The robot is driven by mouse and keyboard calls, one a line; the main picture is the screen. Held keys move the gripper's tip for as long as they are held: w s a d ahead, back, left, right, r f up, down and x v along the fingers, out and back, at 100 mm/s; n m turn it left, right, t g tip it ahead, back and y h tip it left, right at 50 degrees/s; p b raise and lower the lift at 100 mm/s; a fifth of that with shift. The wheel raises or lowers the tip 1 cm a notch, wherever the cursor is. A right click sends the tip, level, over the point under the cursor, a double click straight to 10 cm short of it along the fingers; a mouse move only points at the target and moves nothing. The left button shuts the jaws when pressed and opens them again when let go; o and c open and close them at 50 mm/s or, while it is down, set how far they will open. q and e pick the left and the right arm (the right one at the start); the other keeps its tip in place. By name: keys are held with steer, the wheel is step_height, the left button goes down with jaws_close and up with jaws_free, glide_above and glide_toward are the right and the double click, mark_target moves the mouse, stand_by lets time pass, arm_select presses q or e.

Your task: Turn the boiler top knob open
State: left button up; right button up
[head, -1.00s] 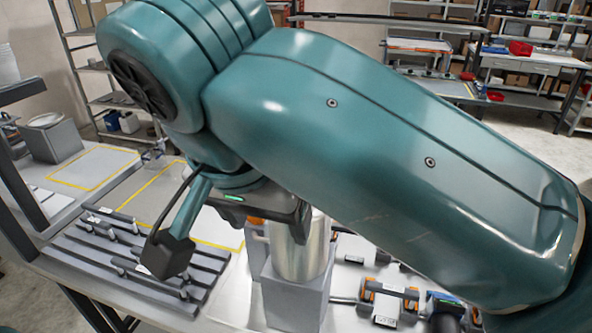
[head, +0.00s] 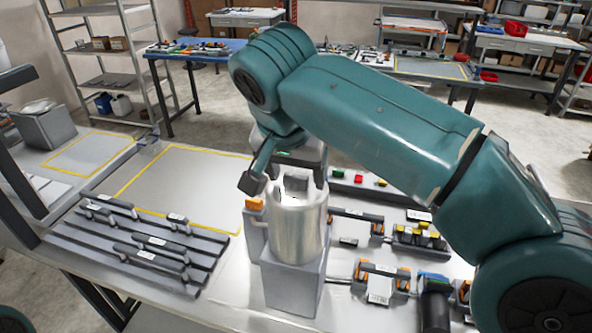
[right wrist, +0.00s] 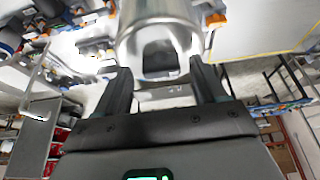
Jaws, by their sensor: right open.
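The boiler (head: 297,235) is a shiny metal cylinder on a grey box-shaped base, near the middle of the bench in the head view. Its top knob (head: 296,183) is a small dark grey block on top. My right gripper (head: 299,187) is open and points down over the boiler top, one finger on each side of the knob. In the right wrist view, the dark knob (right wrist: 160,62) shows between the spread fingers, in front of the metal cylinder (right wrist: 158,28). I cannot tell whether a finger touches it. My left gripper is not in view.
A grey rack with dark rails (head: 140,245) lies left of the boiler. An orange-topped block (head: 253,205) stands at the boiler's left side. Clamps and small parts (head: 385,280) crowd the right. A yellow-outlined area (head: 190,185) behind the rack is clear.

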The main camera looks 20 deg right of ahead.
steer(key=shift+a+f, duration=0.1)
steer(key=shift+a, duration=0.2)
steer(key=shift+d, duration=0.4)
steer(key=shift+c, duration=1.2)
steer(key=c, duration=0.5)
steer(key=shift+w+a, duration=0.15)
steer(key=shift+a, duration=0.05)
steer(key=c, duration=0.3)
